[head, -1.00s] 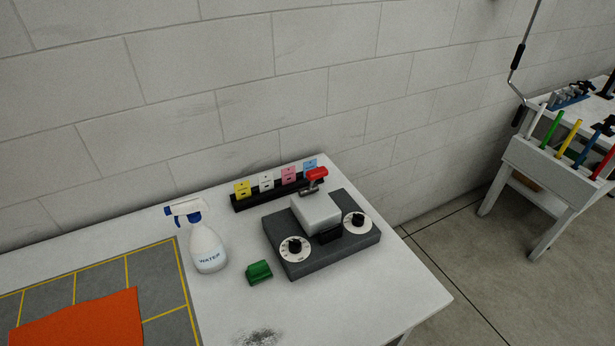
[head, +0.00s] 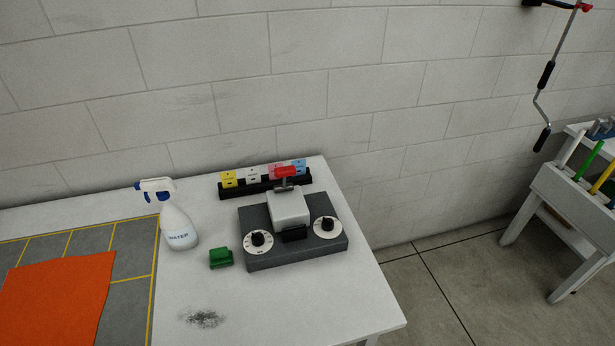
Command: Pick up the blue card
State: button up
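The blue card (head: 299,165) stands upright at the right end of a black card rack (head: 264,187) at the back of the white table. A pink card (head: 275,171) is to its left, partly hidden by a red handle. A white card (head: 253,175) and a yellow card (head: 229,179) stand further left in the same rack. The red handle (head: 285,171) of the grey machine is close in front of the blue card's left side. My gripper is not in view.
The dark grey machine (head: 293,252) with two dials stands in front of the rack. A green block (head: 220,258) and a water spray bottle (head: 178,226) are to its left. An orange cloth (head: 55,300) lies on a yellow-lined grey mat. The table's right edge is near the machine.

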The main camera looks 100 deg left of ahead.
aim_at(301, 164)
jog(key=i, duration=0.65)
jog(key=u, duration=4.4)
jog(key=i, duration=0.2)
jog(key=z, duration=1.05)
